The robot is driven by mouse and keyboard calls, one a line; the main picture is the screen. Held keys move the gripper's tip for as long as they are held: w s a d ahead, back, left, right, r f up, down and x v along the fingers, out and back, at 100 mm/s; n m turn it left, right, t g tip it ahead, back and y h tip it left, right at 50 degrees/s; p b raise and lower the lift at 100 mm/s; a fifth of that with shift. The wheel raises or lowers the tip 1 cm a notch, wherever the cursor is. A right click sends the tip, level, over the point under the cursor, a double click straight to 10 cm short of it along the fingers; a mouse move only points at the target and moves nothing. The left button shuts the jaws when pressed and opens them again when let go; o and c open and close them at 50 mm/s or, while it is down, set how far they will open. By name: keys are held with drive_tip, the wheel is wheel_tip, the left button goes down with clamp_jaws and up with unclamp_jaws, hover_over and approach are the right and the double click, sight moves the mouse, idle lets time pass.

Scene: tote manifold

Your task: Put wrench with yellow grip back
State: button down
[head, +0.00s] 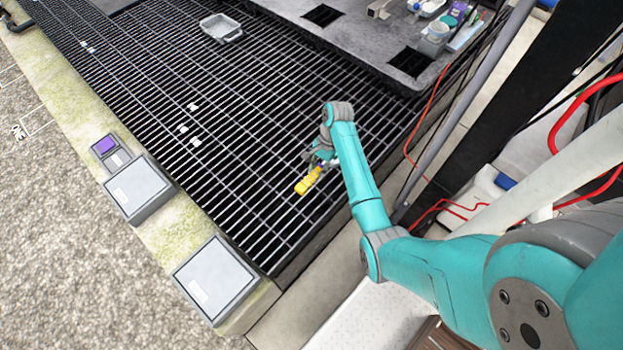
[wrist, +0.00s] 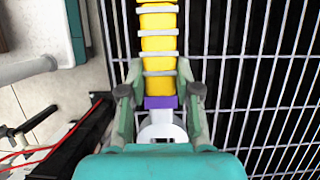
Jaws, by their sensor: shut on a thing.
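The wrench with the yellow grip (head: 308,181) shows in the head view at the end of my arm, over the dark grating. In the wrist view its yellow grip (wrist: 158,42), crossed by pale bands, points away from my gripper toward the top edge. A purple section (wrist: 160,102) lies between the fingers. My gripper (wrist: 160,94) is shut on the wrench near this purple section. It also shows, small, in the head view (head: 319,163).
A grey workbench (head: 345,42) with square openings and several small containers stands at the top. A grey tray (head: 221,28) lies on the grating (head: 240,110). Pale boxes (head: 137,187) line the left kerb. Red cables (head: 432,100) and a dark post are to the right.

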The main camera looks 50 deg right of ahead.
sight(315, 190)
drive_tip(key=shift+f, duration=4.35)
drive_tip(key=shift+f, duration=0.15)
drive_tip(key=c, duration=0.8)
unclamp_jaws()
